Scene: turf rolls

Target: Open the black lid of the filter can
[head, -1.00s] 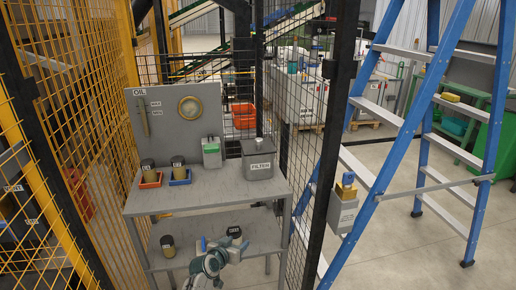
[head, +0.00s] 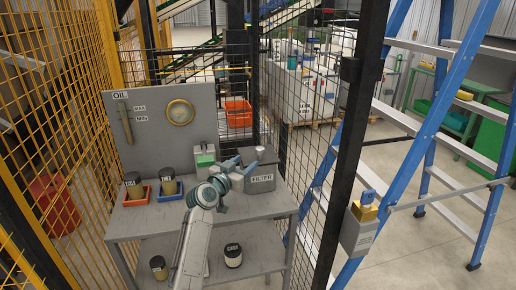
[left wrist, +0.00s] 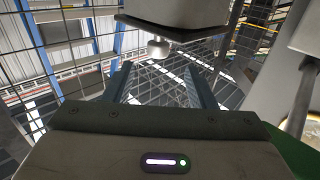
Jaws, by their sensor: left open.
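The grey filter can (head: 262,182), labelled FILTER, stands at the right end of the bench top. Its lid (head: 268,159) is on, with a pale knob (head: 260,150). My left gripper (head: 240,164) is open and empty at the left side of the lid, partly covering it. In the left wrist view, which looks upside down, the can (left wrist: 170,9) hangs at the top with its dark lid edge, and the silver knob (left wrist: 158,48) lies in line with the gap between my open fingers (left wrist: 158,82). They look apart from it. My right gripper is out of view.
A small can with a green label (head: 204,157) stands close left of my gripper. Dark pots sit in a red tray (head: 137,197) and a blue tray (head: 171,195) at left. An upright panel (head: 150,135) backs the bench. Mesh fencing (head: 305,150) is close on the right.

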